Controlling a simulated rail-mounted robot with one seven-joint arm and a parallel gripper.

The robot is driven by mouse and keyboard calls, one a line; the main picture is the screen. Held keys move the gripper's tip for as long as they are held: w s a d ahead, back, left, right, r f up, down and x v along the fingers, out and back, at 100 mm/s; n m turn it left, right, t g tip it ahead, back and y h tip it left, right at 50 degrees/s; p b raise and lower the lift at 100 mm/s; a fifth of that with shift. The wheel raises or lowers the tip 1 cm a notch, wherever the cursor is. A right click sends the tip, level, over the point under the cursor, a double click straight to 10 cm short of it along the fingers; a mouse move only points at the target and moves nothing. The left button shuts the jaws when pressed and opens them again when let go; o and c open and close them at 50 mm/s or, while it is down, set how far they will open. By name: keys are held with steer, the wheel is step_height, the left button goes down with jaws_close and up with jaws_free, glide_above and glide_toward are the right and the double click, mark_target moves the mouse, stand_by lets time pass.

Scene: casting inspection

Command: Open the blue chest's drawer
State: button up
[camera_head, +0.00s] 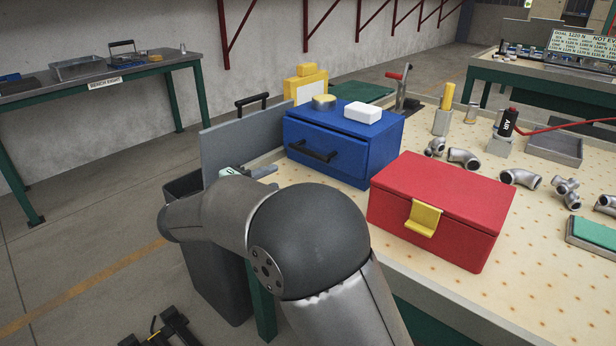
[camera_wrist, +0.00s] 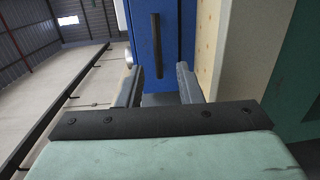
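The blue chest (camera_head: 345,140) stands at the left end of the perforated table. Its drawer front (camera_head: 325,154) faces left and forward and looks shut or nearly so. A black bar handle (camera_head: 312,150) is fixed to it. In the wrist view the drawer's blue front (camera_wrist: 174,30) fills the upper middle, with the handle (camera_wrist: 156,45) upright in the picture. My gripper (camera_wrist: 158,82) is open and empty, its two grey fingers pointing at the drawer. The handle lies ahead, between the finger lines, and I see no contact. In the head view my arm hides most of the gripper (camera_head: 262,171).
Pipe fittings (camera_head: 464,157) lie farther right.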

mark_target(307, 154)
steer(key=shift+t, duration=0.4)
steer(key=x, duration=0.5)
steer(key=a+b+x, duration=0.1)
steer(key=x, duration=0.4)
steer(key=w+x, duration=0.1)
steer(key=x, duration=0.5)
steer(key=shift+w+a+f, duration=0.2)
steer(key=shift+a, duration=0.05)
jaws_close()
steer(key=shift+s, duration=0.1)
